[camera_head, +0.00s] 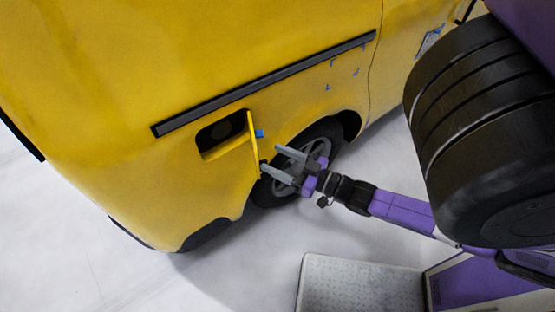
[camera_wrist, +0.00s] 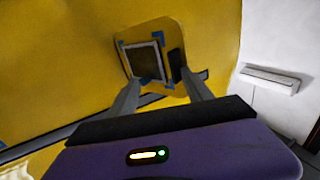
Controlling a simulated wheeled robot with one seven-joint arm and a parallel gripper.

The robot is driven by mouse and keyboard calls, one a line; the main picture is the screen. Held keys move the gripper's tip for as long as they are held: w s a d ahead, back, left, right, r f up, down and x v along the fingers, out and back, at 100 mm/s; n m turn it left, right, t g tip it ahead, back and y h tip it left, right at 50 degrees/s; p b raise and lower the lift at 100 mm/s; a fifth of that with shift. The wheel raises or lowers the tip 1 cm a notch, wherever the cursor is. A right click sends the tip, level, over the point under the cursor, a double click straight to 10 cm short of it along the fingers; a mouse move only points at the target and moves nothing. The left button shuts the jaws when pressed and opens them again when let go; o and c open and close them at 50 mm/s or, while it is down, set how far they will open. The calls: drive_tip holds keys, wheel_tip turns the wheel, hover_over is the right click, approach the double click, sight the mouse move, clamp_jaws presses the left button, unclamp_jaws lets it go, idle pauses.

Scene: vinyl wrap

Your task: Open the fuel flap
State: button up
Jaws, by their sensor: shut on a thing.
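The yellow fuel flap (camera_head: 253,145) stands swung out from the yellow van side, seen nearly edge-on in the head view. The dark fuel opening (camera_head: 222,132) to its left is uncovered. In the wrist view the flap (camera_wrist: 167,33) shows its face, with a grey square patch (camera_wrist: 148,60), blue marks and a small dark block (camera_wrist: 177,66). My gripper (camera_head: 271,158) is at the flap's lower right side. In the wrist view my gripper (camera_wrist: 163,83) has its fingers apart, tips at the flap. It is shut on the flap; the exact contact is unclear.
A dark trim strip (camera_head: 265,84) runs along the van above the opening. The van's wheel (camera_head: 305,160) is behind my gripper. Pale floor (camera_head: 255,262) lies open below the van. A white wall fixture (camera_wrist: 270,79) shows at right in the wrist view.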

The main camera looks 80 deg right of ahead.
drive_tip(key=shift+s+d, duration=0.25)
drive_tip(key=shift+d, duration=0.1)
drive_tip(key=b+v, duration=0.1)
drive_tip(key=v, duration=0.6)
drive_tip(key=shift+a+b, duration=0.35)
drive_tip(key=shift+a, duration=0.1)
drive_tip(key=shift+s, duration=0.15)
